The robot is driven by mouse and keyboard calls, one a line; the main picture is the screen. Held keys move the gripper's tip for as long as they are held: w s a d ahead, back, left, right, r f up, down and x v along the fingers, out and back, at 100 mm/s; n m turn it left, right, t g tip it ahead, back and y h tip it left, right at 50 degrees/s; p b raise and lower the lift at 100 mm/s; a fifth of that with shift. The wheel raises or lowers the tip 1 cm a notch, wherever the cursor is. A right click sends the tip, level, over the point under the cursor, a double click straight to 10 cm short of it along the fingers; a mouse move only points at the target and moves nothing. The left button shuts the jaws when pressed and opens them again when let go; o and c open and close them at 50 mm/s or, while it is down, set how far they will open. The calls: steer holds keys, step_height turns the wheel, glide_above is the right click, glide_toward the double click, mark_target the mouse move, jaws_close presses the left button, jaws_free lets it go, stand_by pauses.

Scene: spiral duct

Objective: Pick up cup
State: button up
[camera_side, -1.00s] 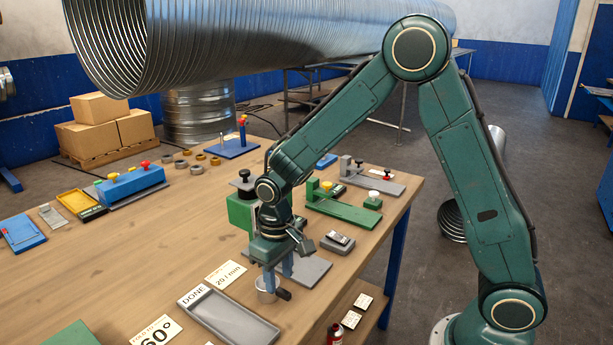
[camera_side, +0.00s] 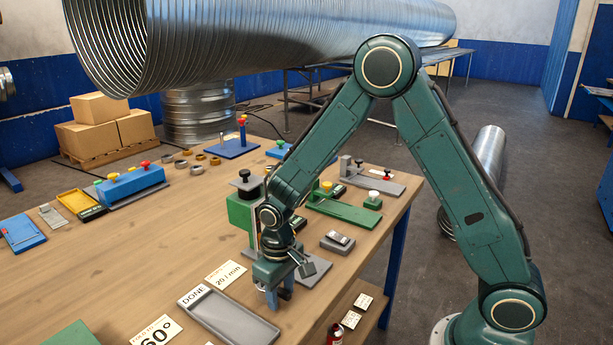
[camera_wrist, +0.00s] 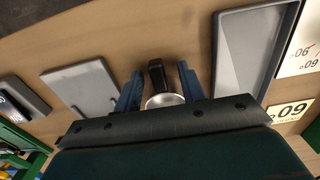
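The cup is a small metallic cup with a dark handle. In the wrist view the cup (camera_wrist: 164,101) shows between my gripper's two blue fingers, its round rim facing the camera and its handle pointing away. My gripper (camera_wrist: 160,78) is open, with one finger on each side of the cup; firm contact is not visible. In the side view my gripper (camera_side: 279,297) points down at the table's front part, beside the DONE tray (camera_side: 240,325). There the fingers hide the cup.
The DONE tray also shows in the wrist view (camera_wrist: 228,50), to the right of the fingers. A flat grey plate (camera_wrist: 84,84) lies to the left. A green fixture (camera_side: 240,212) stands close behind my gripper. The left middle of the table is clear.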

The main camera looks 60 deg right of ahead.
jaws_close()
step_height(320, 180, up, 20)
stand_by(1.0)
steer(key=shift+r, duration=0.1)
stand_by(0.5)
step_height(320, 180, up, 7)
glide_above(281, 289)
stand_by(1.0)
